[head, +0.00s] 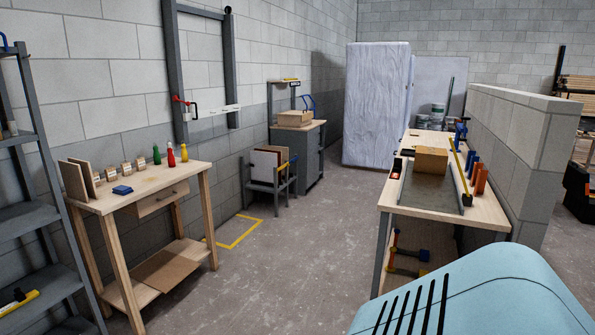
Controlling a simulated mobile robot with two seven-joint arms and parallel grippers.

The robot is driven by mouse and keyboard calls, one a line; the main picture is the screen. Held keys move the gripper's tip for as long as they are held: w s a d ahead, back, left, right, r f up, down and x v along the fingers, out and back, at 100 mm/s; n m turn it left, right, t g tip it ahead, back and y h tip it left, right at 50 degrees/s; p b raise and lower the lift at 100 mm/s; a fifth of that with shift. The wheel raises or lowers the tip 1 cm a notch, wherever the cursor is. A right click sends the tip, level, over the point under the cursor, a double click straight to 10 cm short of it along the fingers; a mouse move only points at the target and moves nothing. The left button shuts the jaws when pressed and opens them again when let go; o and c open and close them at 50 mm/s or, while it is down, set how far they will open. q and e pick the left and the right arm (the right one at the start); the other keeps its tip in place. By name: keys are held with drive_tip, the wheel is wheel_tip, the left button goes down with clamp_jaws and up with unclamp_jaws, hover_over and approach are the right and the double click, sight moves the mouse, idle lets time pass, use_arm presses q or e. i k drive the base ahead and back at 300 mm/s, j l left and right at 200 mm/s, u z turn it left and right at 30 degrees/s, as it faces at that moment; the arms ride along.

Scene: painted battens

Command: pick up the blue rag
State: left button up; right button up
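The blue rag (122,190) is a small, dark blue, flat folded piece. It lies on top of the wooden workbench (150,184) at the left, near the front edge and right of some leaning boards. Nothing touches it from above. Neither of my grippers shows in the head view.
Upright boards (78,180), small wooden blocks (126,169) and coloured bottles (171,155) stand on the bench. A grey shelf rack (30,215) is left of it. Another workbench (450,205) stands right, beside a low block wall (510,140). The middle floor is clear.

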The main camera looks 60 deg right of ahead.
sight(121, 190)
drive_tip(key=z, duration=1.8)
drive_tip(key=i+l+z, duration=0.1)
drive_tip(key=i, duration=0.35)
drive_tip(key=i+l+u, duration=0.1)
drive_tip(key=i, duration=0.6)
drive_tip(key=i+l, duration=0.1)
drive_tip(key=i, duration=0.6)
drive_tip(key=i+u, duration=0.3)
drive_tip(key=i, duration=1.1)
drive_tip(key=i+l+z, duration=0.15)
drive_tip(key=i, duration=1.25)
drive_tip(key=i+l+u, duration=0.1)
drive_tip(key=i+l, duration=0.8)
drive_tip(key=l, duration=0.15)
drive_tip(key=i+l+u, duration=0.15)
drive_tip(key=l, duration=0.15)
drive_tip(key=i+l, duration=0.1)
drive_tip(key=l, duration=0.2)
drive_tip(key=u, duration=0.05)
